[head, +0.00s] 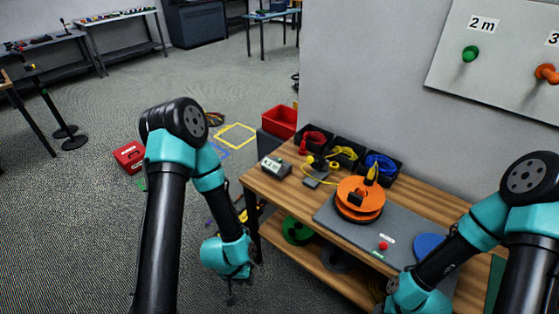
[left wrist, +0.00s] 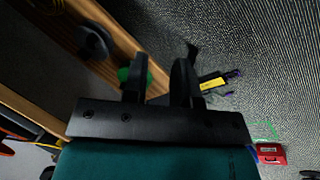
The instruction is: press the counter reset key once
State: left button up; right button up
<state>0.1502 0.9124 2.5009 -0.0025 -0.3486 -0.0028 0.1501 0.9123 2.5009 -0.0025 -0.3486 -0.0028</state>
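The counter (head: 274,166) is a small grey box with a light display on the left end of the wooden workbench. Its key is too small to make out. My left gripper (head: 231,287) hangs low, left of the bench and below its top, well apart from the counter. In the left wrist view the two dark fingers of my left gripper (left wrist: 161,75) stand apart with nothing between them. My right arm reaches in at the lower right over the bench; its gripper is mostly cut off by the bottom edge.
An orange spool (head: 360,200) and a red button (head: 383,246) are on the grey mat (head: 335,221). Cable bins, including one with blue cable (head: 380,165), stand behind. A yellow cable (head: 318,164) lies near the counter. A green spool (head: 297,230) sits on the lower shelf.

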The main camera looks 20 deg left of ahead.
pick_arm(q)
grip_shut()
dwell(1.4)
